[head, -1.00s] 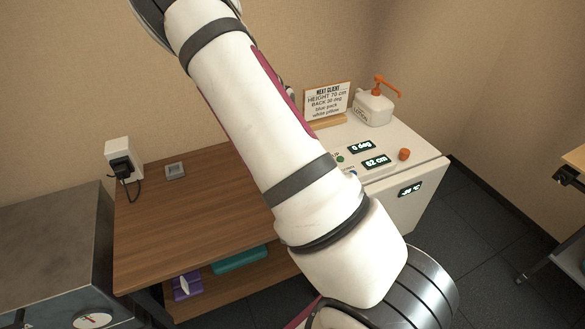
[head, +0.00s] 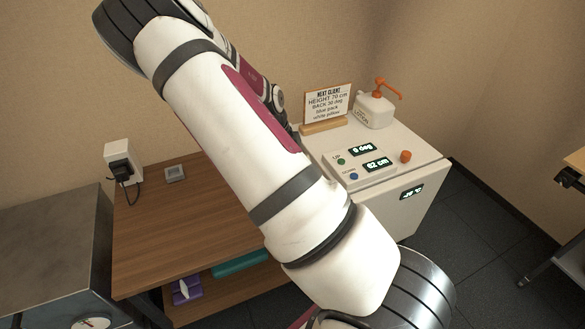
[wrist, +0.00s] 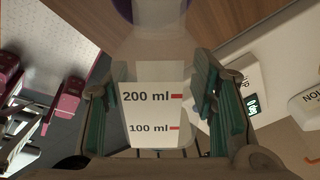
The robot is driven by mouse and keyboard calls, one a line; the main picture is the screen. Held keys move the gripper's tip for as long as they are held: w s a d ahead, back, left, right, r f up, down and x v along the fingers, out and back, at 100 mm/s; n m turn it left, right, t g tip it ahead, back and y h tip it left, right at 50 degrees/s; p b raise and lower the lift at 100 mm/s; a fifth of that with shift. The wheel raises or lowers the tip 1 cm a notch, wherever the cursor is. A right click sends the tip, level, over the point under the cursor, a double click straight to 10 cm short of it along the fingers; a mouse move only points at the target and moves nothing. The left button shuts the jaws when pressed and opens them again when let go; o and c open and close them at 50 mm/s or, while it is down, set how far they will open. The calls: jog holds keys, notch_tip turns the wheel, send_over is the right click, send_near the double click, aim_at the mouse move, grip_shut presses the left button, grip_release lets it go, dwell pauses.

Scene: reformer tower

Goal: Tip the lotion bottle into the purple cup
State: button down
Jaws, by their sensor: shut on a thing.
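A translucent container (wrist: 155,113) with 200 ml and 100 ml marks is between my gripper's green-padded fingers (wrist: 158,88) in the wrist view, and they are shut on it. A dark purple edge (wrist: 152,8) shows at the top of that view; I cannot tell whether it is part of this container or a separate cup. A white bottle labelled lotion (head: 374,112), with an orange pump, stands upright at the back of the white cabinet, apart from my gripper. Part of a white, lettered thing (wrist: 308,100) shows at the wrist view's right edge. My gripper is out of the head view.
The white cabinet (head: 410,150) carries a sign (head: 326,104), a button panel (head: 358,160) and an orange knob (head: 405,156). The wooden table (head: 180,222) has free room. Purple (head: 186,290) and teal (head: 240,264) items lie on its shelf. A metal unit (head: 50,240) stands left.

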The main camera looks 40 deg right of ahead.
jog(key=shift+w, duration=0.1)
jog(key=shift+a, duration=0.1)
jog(key=shift+r+g+h+b, duration=0.2)
jog(key=shift+g+h+b, duration=0.1)
jog(key=shift+g, duration=0.1)
jog(key=shift+w+a+g+h+b, duration=0.1)
jog(key=shift+w+g+h+b, duration=0.1)
jog(key=shift+g+h+b, duration=0.15)
jog(key=shift+r, duration=0.25)
jog(key=shift+w+a+g+h+b, duration=0.15)
jog(key=shift+g+h+b, duration=0.1)
jog(key=shift+g+b, duration=0.25)
jog(key=shift+r, duration=0.15)
dwell(0.7)
